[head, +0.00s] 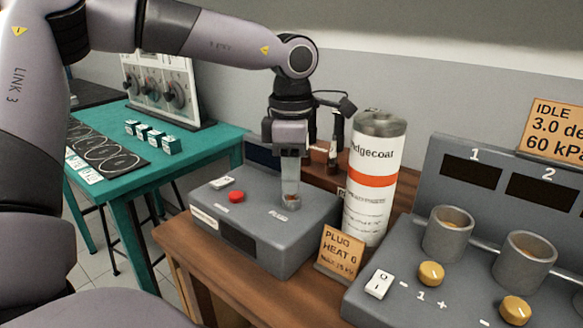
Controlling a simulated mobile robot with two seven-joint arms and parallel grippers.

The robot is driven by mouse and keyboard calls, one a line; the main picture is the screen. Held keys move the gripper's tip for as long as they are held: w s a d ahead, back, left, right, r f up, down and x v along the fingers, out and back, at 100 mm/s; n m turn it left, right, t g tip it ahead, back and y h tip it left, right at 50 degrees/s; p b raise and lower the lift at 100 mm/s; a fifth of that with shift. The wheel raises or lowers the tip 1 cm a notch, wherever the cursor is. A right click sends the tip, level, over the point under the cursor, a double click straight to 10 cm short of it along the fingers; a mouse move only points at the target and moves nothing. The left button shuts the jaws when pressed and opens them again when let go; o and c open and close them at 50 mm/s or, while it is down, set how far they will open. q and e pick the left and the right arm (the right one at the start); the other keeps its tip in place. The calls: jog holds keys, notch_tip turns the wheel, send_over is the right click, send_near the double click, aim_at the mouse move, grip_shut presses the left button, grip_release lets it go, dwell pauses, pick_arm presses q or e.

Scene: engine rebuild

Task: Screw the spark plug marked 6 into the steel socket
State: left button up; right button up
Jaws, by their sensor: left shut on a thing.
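My left gripper (290,200) points straight down over the top of a grey box (230,235) with a red button (236,197). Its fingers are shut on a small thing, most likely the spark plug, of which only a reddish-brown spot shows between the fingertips. No mark 6 can be read on it. The fingertips are at or just above the box top, beside a small label that seems to read PLUG. The steel socket is hidden or too small to tell, so I cannot see whether the plug touches it. My right gripper is not in view.
A tall white can (375,185) with an orange band stands close right of the gripper. An orange card (340,250) reads PLUG HEAT 6. A grey console (470,285) with cups and yellow knobs is at right. A teal table (195,145) stands at left.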

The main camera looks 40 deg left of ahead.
pick_arm(q)
jog(key=m, duration=0.2)
jog(key=shift+r+m+p, duration=0.1)
jog(key=shift+m+p, duration=0.3)
jog(key=m, duration=0.2)
jog(key=shift+m, duration=0.4)
jog(key=o, duration=0.9)
jog(key=shift+o, duration=0.2)
jog(key=shift+r+p, duration=3.4)
jog(key=shift+r, duration=0.85)
jog(key=shift+f, duration=0.1)
